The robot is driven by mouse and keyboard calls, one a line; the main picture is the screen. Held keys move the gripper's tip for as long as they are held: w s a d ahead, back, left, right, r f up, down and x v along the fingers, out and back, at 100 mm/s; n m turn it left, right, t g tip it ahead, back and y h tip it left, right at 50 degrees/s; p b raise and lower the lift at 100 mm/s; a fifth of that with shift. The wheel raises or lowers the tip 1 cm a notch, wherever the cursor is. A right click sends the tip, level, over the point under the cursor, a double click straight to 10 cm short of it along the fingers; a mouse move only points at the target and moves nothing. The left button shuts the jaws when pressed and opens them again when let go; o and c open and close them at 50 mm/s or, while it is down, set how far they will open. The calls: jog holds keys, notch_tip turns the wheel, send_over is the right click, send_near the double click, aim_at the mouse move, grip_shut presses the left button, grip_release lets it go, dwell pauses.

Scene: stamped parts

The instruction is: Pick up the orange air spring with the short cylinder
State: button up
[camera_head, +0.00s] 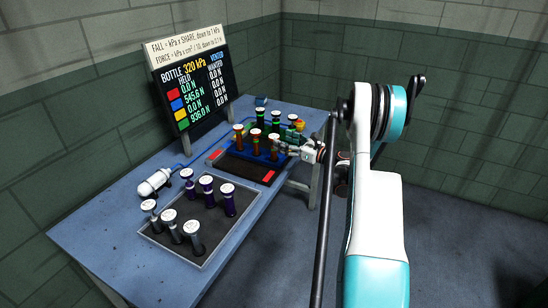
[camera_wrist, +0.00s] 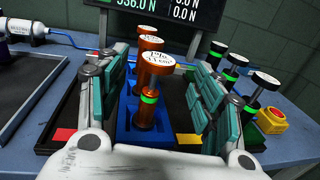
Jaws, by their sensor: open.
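Several air springs stand in a blue rack (camera_head: 262,155). The row nearer the tray has three orange ones with white caps: left (camera_head: 239,139), middle (camera_head: 256,145) and right (camera_head: 273,153). In the wrist view the nearest orange air spring (camera_wrist: 146,116) stands upright in the blue base, with a green band around the top of its low orange cylinder and a labelled cap above. The other two line up behind it, partly hidden, so I cannot fully compare their cylinders. My gripper (camera_wrist: 162,85) is open, its teal-padded fingers on either side of the nearest spring, with visible gaps.
Dark springs with green bands (camera_wrist: 250,95) stand right of my right finger, beside a yellow-and-red part (camera_wrist: 272,120). A grey tray (camera_head: 178,262) holds purple and grey springs. A white bottle (camera_head: 154,183) with a blue hose and a display board (camera_head: 196,85) stand on the blue table.

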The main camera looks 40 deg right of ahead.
aim_at(274, 136)
jog(key=b+x, duration=0.2)
jog(key=x, duration=0.3)
jog(key=shift+w+a, duration=0.2)
jog(key=shift+w, duration=0.1)
grip_shut()
